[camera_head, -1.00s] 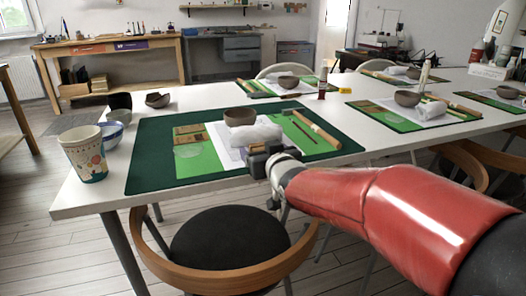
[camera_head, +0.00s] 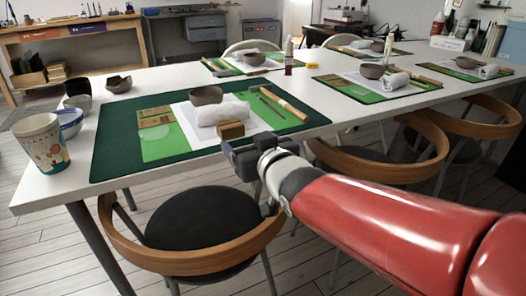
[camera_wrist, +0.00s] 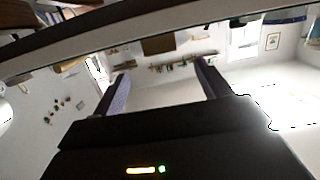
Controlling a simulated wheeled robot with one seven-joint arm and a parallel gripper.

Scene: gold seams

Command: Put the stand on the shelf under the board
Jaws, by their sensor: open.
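A small brown wooden block (camera_head: 231,130), which looks like the stand, sits at the front edge of the white sheet on the near green mat (camera_head: 110,161), in front of a rolled white towel (camera_head: 222,112). My gripper (camera_head: 236,155) is just in front of the table's near edge, close to the block and apart from it. In the wrist view my gripper (camera_wrist: 163,78) is open, with nothing between its fingers. A long wall shelf with small items (camera_wrist: 178,65) and a brown panel (camera_wrist: 158,45), perhaps the board, show small there.
A bowl (camera_head: 207,95), a wooden roller (camera_head: 284,104) and a brown card (camera_head: 156,120) lie on the mat. A patterned cup (camera_head: 43,143) stands at the left corner. A chair (camera_head: 205,222) is below my gripper. A workbench (camera_head: 75,32) stands behind.

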